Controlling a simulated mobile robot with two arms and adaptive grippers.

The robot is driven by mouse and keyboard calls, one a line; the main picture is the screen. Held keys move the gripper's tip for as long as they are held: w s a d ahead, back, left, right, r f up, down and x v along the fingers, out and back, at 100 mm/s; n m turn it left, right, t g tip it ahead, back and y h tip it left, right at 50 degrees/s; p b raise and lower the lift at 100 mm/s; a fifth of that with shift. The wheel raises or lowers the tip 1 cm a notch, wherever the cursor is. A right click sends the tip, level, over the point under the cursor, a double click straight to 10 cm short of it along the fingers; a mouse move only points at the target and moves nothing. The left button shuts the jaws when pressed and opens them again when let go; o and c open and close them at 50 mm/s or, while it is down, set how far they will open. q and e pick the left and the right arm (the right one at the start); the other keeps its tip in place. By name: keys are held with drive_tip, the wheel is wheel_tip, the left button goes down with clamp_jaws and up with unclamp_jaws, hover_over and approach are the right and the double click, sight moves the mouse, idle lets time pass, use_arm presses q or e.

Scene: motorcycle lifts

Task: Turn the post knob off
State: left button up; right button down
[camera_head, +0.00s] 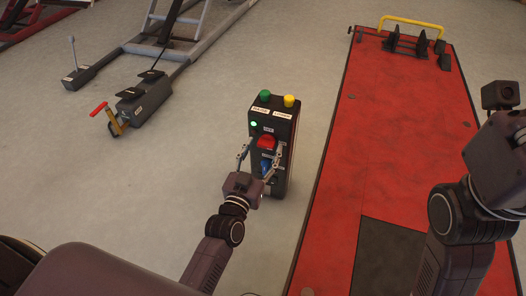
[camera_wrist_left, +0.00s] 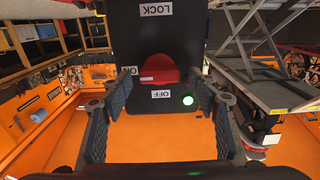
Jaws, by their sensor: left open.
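The dark control post (camera_head: 256,128) stands on the floor near the middle of the head view. Its red knob (camera_head: 267,142) is on the upper front; in the left wrist view the knob (camera_wrist_left: 158,70) sits between inverted ON and OFF labels, with a LOCK label farther up the picture. A green light (camera_wrist_left: 188,100) glows beside the OFF label. My left gripper (camera_head: 263,152) is open in front of the post, its fingers on either side of the knob's area; whether they touch anything is unclear.
Green (camera_head: 265,96) and yellow (camera_head: 289,100) buttons top the post, and a blue part (camera_head: 266,167) sits below the knob. A red lift platform (camera_head: 390,140) lies close on the right. A grey lift with a red-handled pedal (camera_head: 100,108) is at left. Floor between is clear.

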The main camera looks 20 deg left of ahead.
use_arm(q)
drive_tip(key=c, duration=1.2)
drive_tip(key=shift+o, duration=0.2)
